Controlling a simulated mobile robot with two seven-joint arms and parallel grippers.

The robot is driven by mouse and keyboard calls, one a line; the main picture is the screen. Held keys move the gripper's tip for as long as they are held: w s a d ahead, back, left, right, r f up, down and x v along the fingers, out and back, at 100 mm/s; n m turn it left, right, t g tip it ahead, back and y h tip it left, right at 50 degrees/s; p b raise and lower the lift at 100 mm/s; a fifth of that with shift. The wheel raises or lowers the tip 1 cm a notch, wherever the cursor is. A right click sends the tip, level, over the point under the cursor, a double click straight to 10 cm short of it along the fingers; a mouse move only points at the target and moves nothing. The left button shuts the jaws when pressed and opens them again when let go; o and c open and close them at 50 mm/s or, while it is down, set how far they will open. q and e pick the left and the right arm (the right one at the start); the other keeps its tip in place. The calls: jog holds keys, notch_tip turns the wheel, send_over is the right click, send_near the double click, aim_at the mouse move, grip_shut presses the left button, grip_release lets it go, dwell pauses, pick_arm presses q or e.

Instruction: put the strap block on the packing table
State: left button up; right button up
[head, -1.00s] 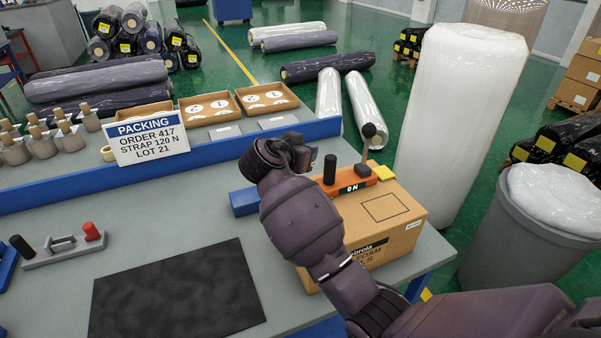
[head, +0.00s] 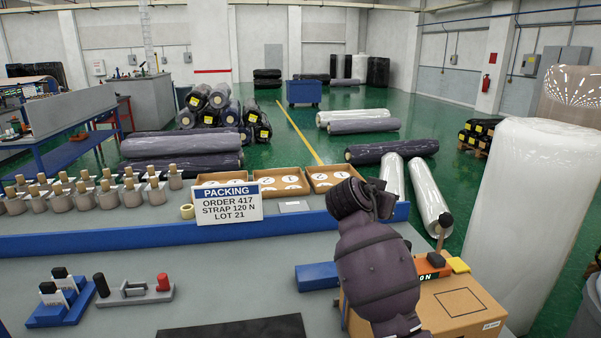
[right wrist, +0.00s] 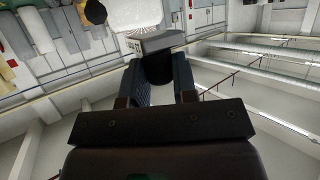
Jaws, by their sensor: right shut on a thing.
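My right gripper (head: 378,203) is above the back right of the grey packing table (head: 235,285), near its blue ledge. In the right wrist view the right gripper (right wrist: 160,78) is shut on a dark post under a grey block (right wrist: 156,43), apparently the strap block. In the head view the wrist mostly hides this block. The packing sign (head: 230,203) stands at the ledge. My left gripper is out of view.
A carton (head: 455,300) at the right carries an orange tool (head: 432,267) with an upright lever. A blue block (head: 317,277) lies left of the arm. A grey handled fixture (head: 134,292) and a blue card holder (head: 60,305) stand left. The middle tabletop is clear.

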jog(key=a+r+n+t+y, duration=0.3)
jog(key=a+r, duration=0.1)
jog(key=r, duration=0.1)
jog(key=s+a+f+n+t+y+b, duration=0.1)
jog(key=s+a+f+n+y, duration=0.1)
jog(key=s+f+n+y, duration=0.45)
pick_arm(q)
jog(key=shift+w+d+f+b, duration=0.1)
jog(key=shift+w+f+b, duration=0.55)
jog(key=shift+b, duration=0.35)
pick_arm(e)
jog(key=s+d+f, duration=0.1)
jog(key=s+f, duration=1.3)
jog(key=f, duration=0.1)
jog(key=shift+s+d+t, duration=0.3)
jog(key=shift+s, duration=0.05)
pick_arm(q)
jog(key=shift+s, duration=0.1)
pick_arm(e)
jog(key=shift+y, duration=0.25)
